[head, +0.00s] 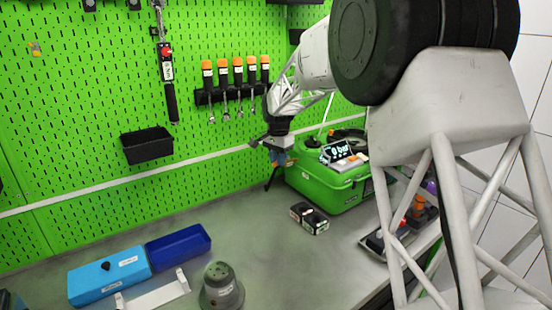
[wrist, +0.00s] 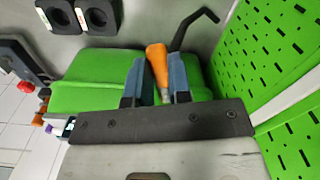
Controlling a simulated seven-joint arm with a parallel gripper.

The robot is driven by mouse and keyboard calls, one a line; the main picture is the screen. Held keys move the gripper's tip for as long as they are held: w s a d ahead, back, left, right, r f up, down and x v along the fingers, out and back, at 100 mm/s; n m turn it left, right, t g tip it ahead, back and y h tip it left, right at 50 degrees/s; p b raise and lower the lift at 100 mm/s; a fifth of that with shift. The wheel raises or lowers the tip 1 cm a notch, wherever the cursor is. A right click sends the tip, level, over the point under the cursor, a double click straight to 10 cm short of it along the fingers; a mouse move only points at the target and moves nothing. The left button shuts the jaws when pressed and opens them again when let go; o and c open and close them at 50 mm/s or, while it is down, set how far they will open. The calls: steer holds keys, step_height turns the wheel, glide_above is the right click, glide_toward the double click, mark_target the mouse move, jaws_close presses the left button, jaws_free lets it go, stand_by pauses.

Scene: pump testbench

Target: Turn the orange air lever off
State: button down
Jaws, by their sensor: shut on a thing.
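The orange lever (wrist: 156,62) stands between the two blue fingers of my gripper (wrist: 157,78) in the wrist view. My gripper is shut on it, and its orange end sticks out beyond the fingertips. In the head view my gripper (head: 278,157) reaches down at the back left corner of the green pump testbench (head: 331,190). The lever is too small and too covered there to make out clearly. The green testbench also shows in the wrist view (wrist: 95,75), behind the fingers. A small display (head: 337,151) reading about 0 bar stands on top of it.
A green pegboard (head: 100,120) rises close behind my gripper. A bent black rod (wrist: 196,25) stands near the fingers in the wrist view. A small black box (head: 309,218) lies in front of the testbench. Blue boxes (head: 108,276) lie at the front left.

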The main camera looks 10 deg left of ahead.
steer(key=shift+w+d+n, duration=0.15)
steer(key=shift+d+n, duration=0.95)
steer(key=shift+n, duration=1.4)
steer(key=shift+w+d+n, duration=0.15)
steer(key=shift+d+n, duration=1)
steer(key=shift+n, duration=1.35)
steer(key=shift+w+d+n, duration=0.15)
steer(key=shift+d+n, duration=0.95)
steer(key=shift+n, duration=1.4)
steer(key=c, duration=1)
jaws_free()
steer(key=shift+c, duration=0.2)
step_height(320, 180, up, 8)
